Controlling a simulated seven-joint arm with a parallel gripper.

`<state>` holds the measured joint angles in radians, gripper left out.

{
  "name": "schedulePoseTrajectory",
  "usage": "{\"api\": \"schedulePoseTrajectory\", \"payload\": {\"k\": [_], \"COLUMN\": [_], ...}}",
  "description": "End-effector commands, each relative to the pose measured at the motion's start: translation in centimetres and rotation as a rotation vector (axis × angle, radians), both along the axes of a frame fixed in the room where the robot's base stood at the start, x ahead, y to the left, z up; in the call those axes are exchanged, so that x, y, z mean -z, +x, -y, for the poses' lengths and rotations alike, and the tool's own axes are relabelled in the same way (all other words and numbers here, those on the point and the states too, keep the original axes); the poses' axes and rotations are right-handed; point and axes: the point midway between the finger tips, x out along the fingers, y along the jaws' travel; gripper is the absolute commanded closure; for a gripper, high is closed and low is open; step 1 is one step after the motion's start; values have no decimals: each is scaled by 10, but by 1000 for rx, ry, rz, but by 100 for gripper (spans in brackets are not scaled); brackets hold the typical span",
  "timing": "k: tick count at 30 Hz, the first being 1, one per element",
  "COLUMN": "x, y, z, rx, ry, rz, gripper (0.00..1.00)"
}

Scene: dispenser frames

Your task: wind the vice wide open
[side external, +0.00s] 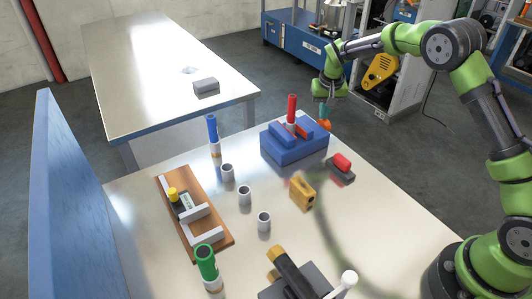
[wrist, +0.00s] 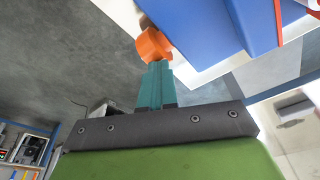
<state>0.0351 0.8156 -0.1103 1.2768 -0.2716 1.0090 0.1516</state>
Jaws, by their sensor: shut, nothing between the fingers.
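The blue vice (side external: 296,152) stands at the back of the table, with raised blocks on top. A red-capped tube (side external: 292,106) stands upright among these blocks; whether it is clamped I cannot tell. An orange knob (side external: 325,125) is on the vice's right end. In the wrist view the knob (wrist: 154,44) is beside the blue body (wrist: 215,28). My gripper (side external: 322,107) points down at the knob, its teal fingers (wrist: 156,68) together and empty. The fingertips are at the knob's edge; whether they touch it I cannot tell. The jaw gap is not clearly visible.
A red-and-grey block (side external: 341,168) and a yellow block (side external: 302,193) lie near the vice. Several white cups (side external: 245,195), a blue-capped tube (side external: 212,130), a green-capped tube (side external: 206,262) and a wooden board (side external: 170,205) are leftward. A dark device (side external: 295,275) is in front.

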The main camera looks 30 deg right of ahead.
Motion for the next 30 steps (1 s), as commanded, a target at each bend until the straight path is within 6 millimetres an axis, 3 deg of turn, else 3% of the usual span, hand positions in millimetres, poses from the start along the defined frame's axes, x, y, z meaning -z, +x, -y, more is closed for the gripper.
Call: {"api": "schedulePoseTrajectory", "payload": {"k": [30], "x": [6], "y": [-11], "z": [-2], "rx": [1], "ry": [5], "rz": [-19], "gripper": [100]}}
